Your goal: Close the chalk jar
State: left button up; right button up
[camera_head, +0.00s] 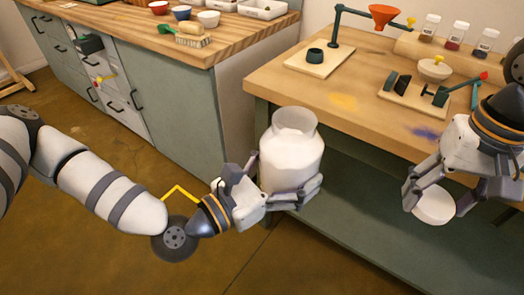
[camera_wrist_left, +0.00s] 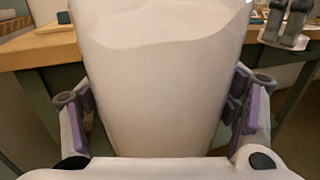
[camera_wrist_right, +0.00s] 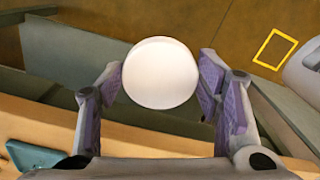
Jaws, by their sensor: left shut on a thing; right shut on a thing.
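The white chalk jar (camera_head: 290,150) is held upright, with its open mouth facing up, in front of the table's left end. My left gripper (camera_head: 284,196) is shut around its body. In the left wrist view the jar (camera_wrist_left: 165,75) fills the middle between the fingers. A round white lid (camera_head: 434,205) is in my right gripper (camera_head: 432,198), to the right of the jar and apart from it. In the right wrist view the lid (camera_wrist_right: 160,73) sits between the fingertips. The jar's contents above its pale lower part cannot be told clearly.
The wooden table (camera_head: 345,100) stands behind both grippers, with a funnel stand (camera_head: 382,16), a small press (camera_head: 408,92) and several small pigment jars (camera_head: 460,33) on it. A cabinet (camera_head: 150,85) with bowls and a brush (camera_head: 183,38) is at the left. Open floor lies in front.

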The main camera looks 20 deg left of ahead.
pick_arm(q)
jog(key=shift+d+m+g+h, duration=0.4)
jog(key=shift+d+h, duration=0.1)
jog(key=shift+d, duration=0.25)
jog(key=shift+s, duration=0.1)
pick_arm(e)
jog(key=shift+r, duration=0.1)
jog(key=a+r+n, duration=0.2)
jog(key=a+r, duration=0.6)
jog(key=a, duration=0.3)
jog(key=w+a+r+n, duration=0.1)
jog(key=a+r+n, duration=0.1)
jog(key=a+r, duration=0.6)
jog(key=a, duration=0.3)
jog(key=shift+a+r+n, duration=0.2)
jog(key=shift+r+n, duration=0.1)
jog(key=shift+r, duration=0.1)
jog(key=shift+f, duration=2)
